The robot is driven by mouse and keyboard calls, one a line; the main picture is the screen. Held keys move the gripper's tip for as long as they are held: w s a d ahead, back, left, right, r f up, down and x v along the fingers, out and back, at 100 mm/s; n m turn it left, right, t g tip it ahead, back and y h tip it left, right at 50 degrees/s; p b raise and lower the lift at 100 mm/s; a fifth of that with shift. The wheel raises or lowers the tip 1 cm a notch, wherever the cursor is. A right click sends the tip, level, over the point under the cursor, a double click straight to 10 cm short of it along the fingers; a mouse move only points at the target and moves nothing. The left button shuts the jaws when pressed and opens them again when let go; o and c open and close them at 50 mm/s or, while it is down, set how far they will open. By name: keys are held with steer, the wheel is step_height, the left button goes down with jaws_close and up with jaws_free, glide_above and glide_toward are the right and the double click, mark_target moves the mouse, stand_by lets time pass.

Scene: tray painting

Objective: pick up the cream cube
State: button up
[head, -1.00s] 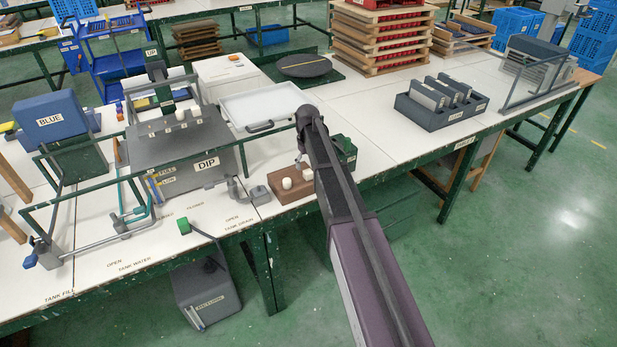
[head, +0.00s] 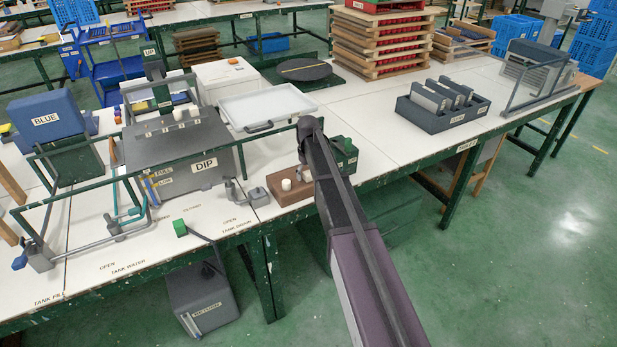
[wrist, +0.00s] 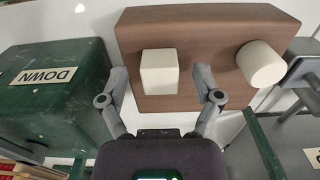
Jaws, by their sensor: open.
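The cream cube (wrist: 159,72) stands on a brown wooden block (wrist: 190,28) in the wrist view. A cream cylinder (wrist: 262,64) stands on the same block to its right. My gripper (wrist: 161,86) is open, with one fingertip on each side of the cube and a visible gap to each. In the head view the cube (head: 308,175) shows beside my arm, and the cylinder (head: 286,184) is to its left on the block (head: 290,197). My arm hides part of the block there.
A green box labelled DOWN (wrist: 50,90) stands close to the block's left in the wrist view. The grey DIP tank (head: 180,150) and a white tray (head: 268,108) are left of my arm in the head view. A dark rack (head: 440,112) stands right, with bare white table between.

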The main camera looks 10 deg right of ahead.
mark_target(308, 173)
steer(key=c, duration=1)
steer(key=shift+r, duration=0.2)
step_height(308, 173, up, 3)
steer(key=p, duration=0.3)
steer(key=shift+f, duration=0.1)
steer(key=shift+s+d+r+p, duration=0.35)
steer(key=shift+s+d, duration=0.35)
steer(key=shift+s, duration=1.85)
steer(key=shift+s+d+r+p, duration=0.3)
steer(key=shift+s+d, duration=0.45)
steer(key=shift+s, duration=1.85)
steer(key=shift+s+d+r+p, duration=0.3)
steer(key=shift+s+d, duration=0.4)
steer(key=shift+s, duration=1.85)
